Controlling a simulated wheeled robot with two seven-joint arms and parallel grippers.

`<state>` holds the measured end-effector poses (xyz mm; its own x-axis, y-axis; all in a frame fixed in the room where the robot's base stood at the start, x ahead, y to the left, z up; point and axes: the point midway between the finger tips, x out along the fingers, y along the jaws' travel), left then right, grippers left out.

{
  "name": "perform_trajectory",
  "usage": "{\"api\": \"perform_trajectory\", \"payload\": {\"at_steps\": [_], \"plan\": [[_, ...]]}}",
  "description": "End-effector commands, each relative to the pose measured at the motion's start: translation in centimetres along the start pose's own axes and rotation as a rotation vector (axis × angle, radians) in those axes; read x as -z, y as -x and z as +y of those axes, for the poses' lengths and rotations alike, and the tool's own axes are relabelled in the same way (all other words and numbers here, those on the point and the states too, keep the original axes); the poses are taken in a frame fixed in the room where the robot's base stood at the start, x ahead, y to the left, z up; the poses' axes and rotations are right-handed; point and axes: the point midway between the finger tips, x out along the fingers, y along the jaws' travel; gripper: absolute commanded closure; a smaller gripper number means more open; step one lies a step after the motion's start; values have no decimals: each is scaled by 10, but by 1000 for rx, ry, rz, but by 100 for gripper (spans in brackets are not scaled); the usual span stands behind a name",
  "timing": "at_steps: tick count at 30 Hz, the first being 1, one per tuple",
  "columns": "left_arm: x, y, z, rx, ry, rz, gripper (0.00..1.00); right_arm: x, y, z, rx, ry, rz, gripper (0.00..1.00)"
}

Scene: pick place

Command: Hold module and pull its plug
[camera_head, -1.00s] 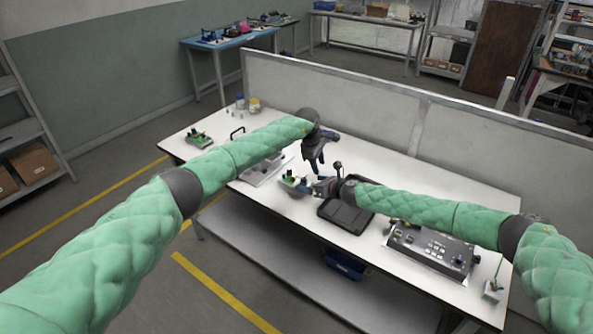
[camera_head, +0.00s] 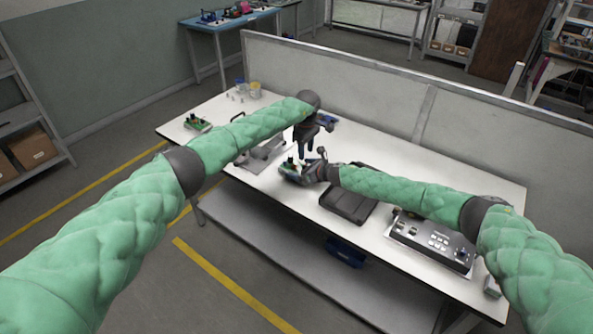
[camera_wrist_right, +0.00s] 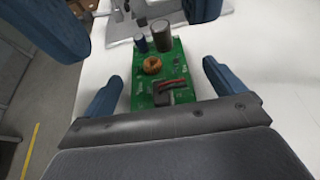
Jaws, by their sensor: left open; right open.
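The module is a green circuit board (camera_wrist_right: 160,78) with a coil, two upright cylinders and a dark plug (camera_wrist_right: 168,98) with red and black leads near its closest edge. In the head view the module (camera_head: 289,169) lies on the white table, partly hidden by my right gripper. My right gripper (camera_head: 312,172) is open at the module's right side; in its wrist view the blue fingers (camera_wrist_right: 163,70) stand either side of the board, with no clear contact. My left gripper (camera_head: 304,152) is open, pointing down just behind the module. Large blue finger parts cross the wrist view's top corners.
A dark tray (camera_head: 347,208) lies right of the module, and a control panel (camera_head: 432,243) farther right. A grey plate (camera_head: 254,162) is left of it. Another green board (camera_head: 197,124) sits at the far left. A low partition (camera_head: 375,84) runs behind the table.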

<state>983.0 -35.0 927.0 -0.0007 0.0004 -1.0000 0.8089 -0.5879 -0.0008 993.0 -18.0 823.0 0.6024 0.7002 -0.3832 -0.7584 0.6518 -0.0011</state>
Motion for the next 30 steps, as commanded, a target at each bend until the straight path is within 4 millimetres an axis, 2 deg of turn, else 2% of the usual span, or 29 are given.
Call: {"api": "perform_trajectory", "payload": {"at_steps": [13, 23, 24, 30], "plan": [[0, 0, 0, 0, 0, 0, 58, 0, -7, 0, -1, -1, 0, 5], [0, 0, 0, 0, 0, 0, 58, 0, -7, 0, -1, -1, 0, 70], [0, 0, 0, 0, 0, 0, 62, 0, -7, 0, -1, -1, 0, 72], [-4, 13, 8, -15, -3, -1, 62, 0, -7, 0, -1, -1, 0, 72]]}}
